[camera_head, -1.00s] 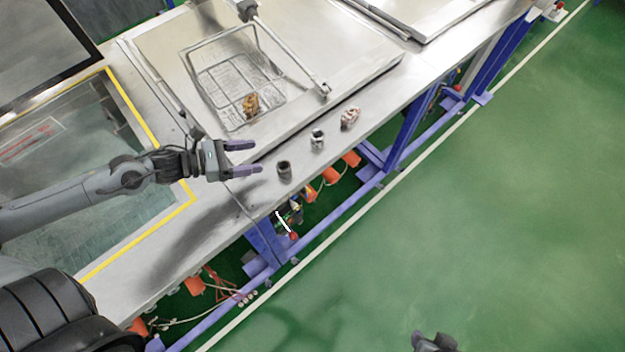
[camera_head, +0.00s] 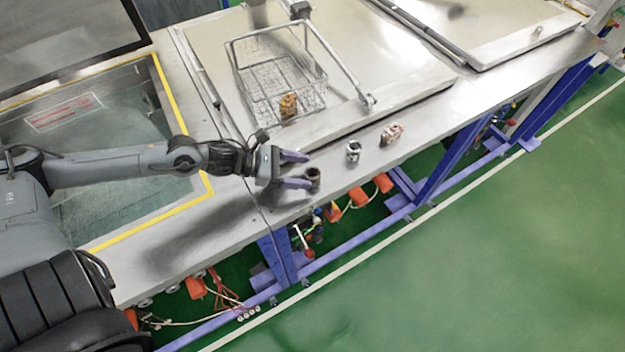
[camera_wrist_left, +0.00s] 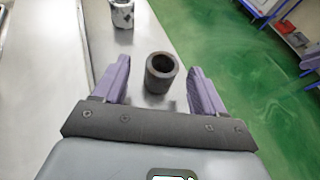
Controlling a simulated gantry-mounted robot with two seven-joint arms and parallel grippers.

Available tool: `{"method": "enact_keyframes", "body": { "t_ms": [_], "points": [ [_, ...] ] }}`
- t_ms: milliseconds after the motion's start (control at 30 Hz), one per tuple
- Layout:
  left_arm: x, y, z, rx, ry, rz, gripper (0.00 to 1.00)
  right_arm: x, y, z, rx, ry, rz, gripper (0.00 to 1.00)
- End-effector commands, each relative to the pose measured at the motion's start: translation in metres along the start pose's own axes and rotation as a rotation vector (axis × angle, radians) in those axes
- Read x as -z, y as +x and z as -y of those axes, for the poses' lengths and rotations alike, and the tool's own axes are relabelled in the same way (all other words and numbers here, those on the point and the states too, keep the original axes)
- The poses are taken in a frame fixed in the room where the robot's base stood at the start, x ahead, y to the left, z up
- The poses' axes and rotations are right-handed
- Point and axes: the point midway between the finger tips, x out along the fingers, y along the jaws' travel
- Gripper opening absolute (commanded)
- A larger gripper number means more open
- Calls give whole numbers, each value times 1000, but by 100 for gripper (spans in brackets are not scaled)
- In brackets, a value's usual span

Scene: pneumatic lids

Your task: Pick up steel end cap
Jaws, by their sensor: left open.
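A dark grey hollow cylinder, apparently the steel end cap (camera_head: 314,175), stands upright on the metal bench near its front edge. In the left wrist view the cap (camera_wrist_left: 161,73) shows its open round top, between and slightly beyond the two purple fingers. My left gripper (camera_head: 309,169) is open and empty, with its fingertips close to the cap. In the wrist view there is a gap on both sides of the cap. Whether the fingertips are level with its body is hard to tell. My right gripper is not in view.
A silver-and-black part (camera_head: 353,151) and a reddish-brown part (camera_head: 391,133) stand farther right along the bench edge. A wire basket (camera_head: 240,72) holding a brass-coloured part (camera_head: 288,104) sits behind on the flat lid (camera_head: 415,80). The bench front drops to green floor.

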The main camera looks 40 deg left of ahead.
Motion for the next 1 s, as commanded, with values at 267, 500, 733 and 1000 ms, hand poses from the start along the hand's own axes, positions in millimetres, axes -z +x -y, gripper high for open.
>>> {"method": "enact_keyframes", "body": {
  "t_ms": [267,500,733,1000],
  "points": [
    [0,5,0,-1,0,1,71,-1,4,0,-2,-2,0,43],
    [0,17,0,-2,2,5,71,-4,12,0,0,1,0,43],
    [0,36,3,-2,2,6,71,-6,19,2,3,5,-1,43],
    [1,53,3,-2,1,2,71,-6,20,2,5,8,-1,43]
  ]
}}
